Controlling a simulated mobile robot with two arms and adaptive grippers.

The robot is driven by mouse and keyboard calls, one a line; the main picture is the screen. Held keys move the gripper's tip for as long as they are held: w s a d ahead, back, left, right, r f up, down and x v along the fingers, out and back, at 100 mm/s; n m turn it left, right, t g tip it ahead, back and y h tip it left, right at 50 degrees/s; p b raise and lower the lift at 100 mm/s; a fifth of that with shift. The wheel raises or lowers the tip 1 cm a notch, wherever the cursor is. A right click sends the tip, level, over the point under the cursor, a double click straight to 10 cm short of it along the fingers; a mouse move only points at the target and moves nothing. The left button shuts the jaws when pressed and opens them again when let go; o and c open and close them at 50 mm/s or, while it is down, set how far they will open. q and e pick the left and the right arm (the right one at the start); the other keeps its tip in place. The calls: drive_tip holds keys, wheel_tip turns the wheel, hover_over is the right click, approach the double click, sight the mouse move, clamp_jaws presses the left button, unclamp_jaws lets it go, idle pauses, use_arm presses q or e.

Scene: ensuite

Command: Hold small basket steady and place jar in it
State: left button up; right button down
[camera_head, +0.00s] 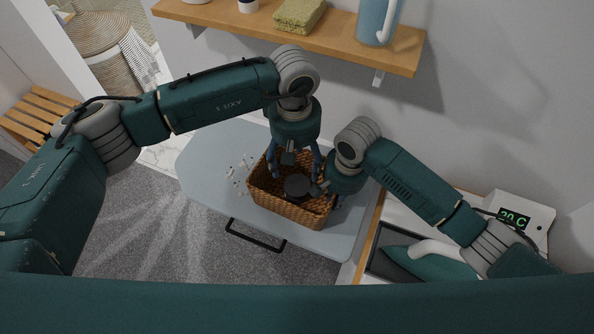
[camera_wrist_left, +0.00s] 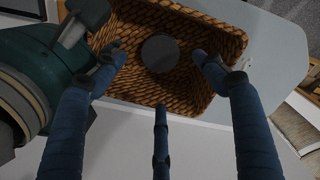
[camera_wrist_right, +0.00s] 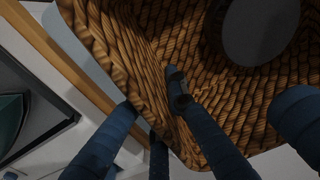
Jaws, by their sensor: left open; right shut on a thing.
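The small woven basket (camera_head: 283,207) stands on the grey-blue ironing board. A dark round-topped jar (camera_head: 297,185) is inside the basket, and it also shows in the left wrist view (camera_wrist_left: 160,53) and the right wrist view (camera_wrist_right: 260,28). My left gripper (camera_head: 296,168) is above the basket at its back side. Its fingers are spread wide on either side of the jar, apart from it, in the left wrist view (camera_wrist_left: 160,60). My right gripper (camera_head: 326,190) is at the basket's right end. In the right wrist view its fingers (camera_wrist_right: 150,95) pinch the basket wall, one inside and one outside.
The ironing board (camera_head: 215,165) has small pale specks on its left part. A teal iron (camera_head: 428,262) and a display unit (camera_head: 515,212) stand at right.

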idle(0.3)
drive_tip(key=c, duration=1.7)
unclamp_jaws()
drive_tip(key=shift+r, duration=0.15)
drive_tip(key=r, duration=1.1)
drive_tip(key=shift+s+d+r, duration=0.1)
drive_tip(key=shift+d+r, duration=0.15)
drive_tip(key=shift+r, duration=0.15)
